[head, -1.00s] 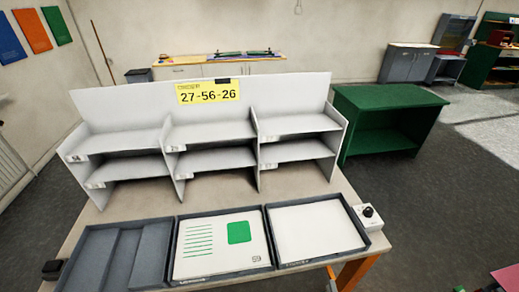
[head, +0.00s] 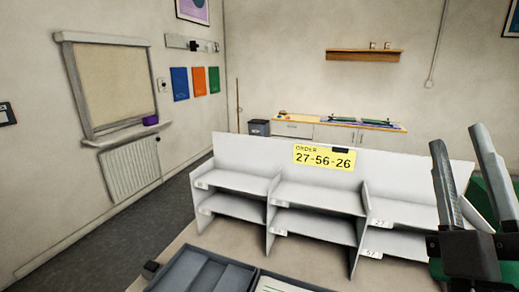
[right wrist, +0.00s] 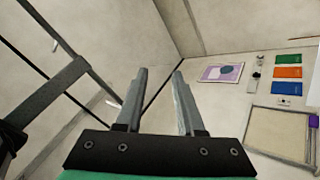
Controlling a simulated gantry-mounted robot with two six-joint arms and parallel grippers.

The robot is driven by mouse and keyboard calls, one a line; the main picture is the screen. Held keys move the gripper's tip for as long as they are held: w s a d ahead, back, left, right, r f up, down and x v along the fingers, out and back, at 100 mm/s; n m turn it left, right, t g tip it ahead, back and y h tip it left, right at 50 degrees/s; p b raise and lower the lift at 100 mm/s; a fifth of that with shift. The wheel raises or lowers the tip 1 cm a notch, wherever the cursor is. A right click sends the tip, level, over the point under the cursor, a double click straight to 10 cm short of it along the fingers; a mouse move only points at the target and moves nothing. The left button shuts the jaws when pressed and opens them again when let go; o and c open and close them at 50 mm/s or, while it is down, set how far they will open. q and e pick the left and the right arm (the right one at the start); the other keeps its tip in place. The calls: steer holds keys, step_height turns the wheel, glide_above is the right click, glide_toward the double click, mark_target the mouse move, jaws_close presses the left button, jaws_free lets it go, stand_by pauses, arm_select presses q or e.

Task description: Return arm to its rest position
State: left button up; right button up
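My right gripper (head: 462,150) stands at the right edge of the head view, fingers pointing up, in front of the right end of the white shelf unit. Its two fingers are apart with nothing between them. In the right wrist view the gripper (right wrist: 160,75) also shows open and empty, with wall and ceiling beyond it. My left gripper does not show in the head view.
The white shelf unit (head: 235,180) with a yellow order sign (head: 324,158) stands on the table (head: 190,240). Dark trays (head: 190,275) lie in front of it, cut off below. A low cabinet (head: 340,132) stands at the back wall. The air above the shelf is clear.

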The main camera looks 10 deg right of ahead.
steer(key=s+a+r+m+t+y, duration=0.35)
steer(key=a+y, duration=0.45)
steer(key=y, duration=0.4)
step_height(320, 180, up, 38)
steer(key=m+p, duration=0.3)
steer(key=p, duration=3.5)
steer(key=shift+d+f, duration=0.15)
steer(key=shift+f, duration=0.1)
steer(key=shift+s, duration=0.1)
